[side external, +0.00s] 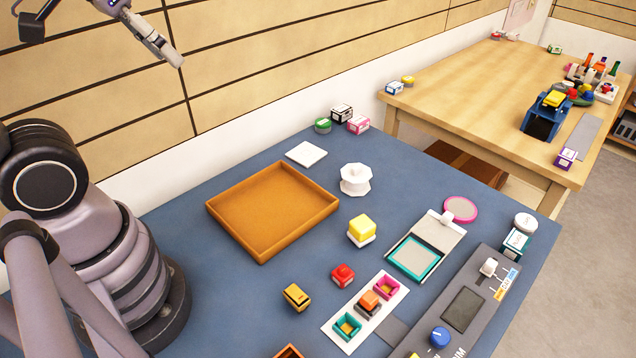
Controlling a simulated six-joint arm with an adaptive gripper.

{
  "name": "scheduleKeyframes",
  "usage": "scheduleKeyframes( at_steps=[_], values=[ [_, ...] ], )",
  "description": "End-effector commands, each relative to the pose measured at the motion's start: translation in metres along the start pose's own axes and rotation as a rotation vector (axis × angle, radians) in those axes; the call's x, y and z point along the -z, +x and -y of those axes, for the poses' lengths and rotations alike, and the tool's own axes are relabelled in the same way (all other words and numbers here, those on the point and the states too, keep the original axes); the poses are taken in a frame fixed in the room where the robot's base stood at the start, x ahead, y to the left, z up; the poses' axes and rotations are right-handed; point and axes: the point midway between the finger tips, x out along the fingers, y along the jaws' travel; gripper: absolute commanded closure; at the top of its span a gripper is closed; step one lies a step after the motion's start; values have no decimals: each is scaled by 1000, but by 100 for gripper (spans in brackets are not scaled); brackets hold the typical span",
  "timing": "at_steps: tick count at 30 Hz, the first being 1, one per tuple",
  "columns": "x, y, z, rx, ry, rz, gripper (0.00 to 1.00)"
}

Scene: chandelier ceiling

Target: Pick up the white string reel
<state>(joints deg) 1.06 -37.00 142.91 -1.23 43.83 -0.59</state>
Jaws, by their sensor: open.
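The white string reel (355,179) stands upright on the blue table, right of the wooden tray. It is a squat white spool with wide flanges and a small knob on top. My gripper (105,45) is only partly in view at the top left, high above the table and well away from the reel. Its jaws are open and nothing shows between them. The upper part of the gripper is cut off by the picture edge.
The empty wooden tray (272,212) lies left of the reel. A white square tile (306,154) is behind it, a yellow-topped block (361,229) in front, and a teal-framed flip case (415,257) to the right. A second wooden table (470,95) stands behind.

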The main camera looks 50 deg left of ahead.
Motion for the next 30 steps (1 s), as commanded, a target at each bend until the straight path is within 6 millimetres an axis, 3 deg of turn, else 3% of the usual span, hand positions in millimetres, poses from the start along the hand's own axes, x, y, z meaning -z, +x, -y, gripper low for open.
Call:
scheduleKeyframes(
  at_steps=[6,9,14,19,24,30],
  values=[
    [73,84,-24,-61,-52,-92,56],
    [99,130,-34,-71,-85,-151,56],
    [121,206,-48,-61,-134,-246,56],
    [117,284,-55,-19,-159,-354,56],
    [90,348,-57,38,-141,-472,56],
    [52,387,-55,83,-82,-591,56]
  ],
)
